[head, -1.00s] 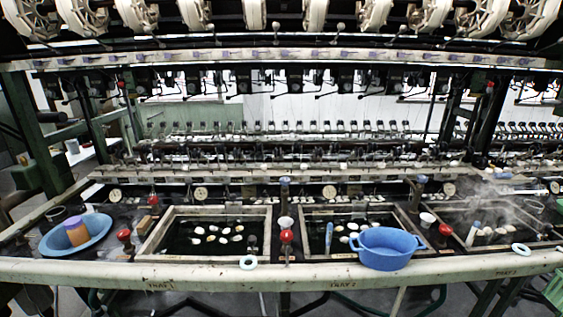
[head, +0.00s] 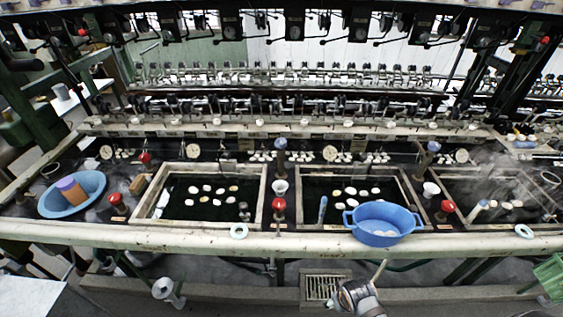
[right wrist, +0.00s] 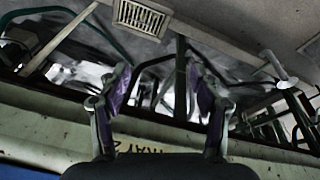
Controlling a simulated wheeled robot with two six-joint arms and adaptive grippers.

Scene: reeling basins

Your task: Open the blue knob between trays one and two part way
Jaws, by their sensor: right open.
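The blue knob (head: 281,145) stands upright on the dark panel between tray one (head: 154,197) and tray two (head: 408,190). A small white cup (head: 280,187) and a red knob (head: 279,204) are in front of it. My right gripper (head: 360,296) is low at the bottom of the head view, in front of the bench and well apart from the knob. In the right wrist view its purple-padded fingers (right wrist: 162,88) are spread and nothing is between them. The blue knob is not visible in that view. My left gripper is not in view.
A blue basin (head: 383,224) sits at tray two's front right. A blue bowl (head: 72,194) is at far left. Another blue-topped knob (head: 433,147) stands right of tray two. Steam rises at right.

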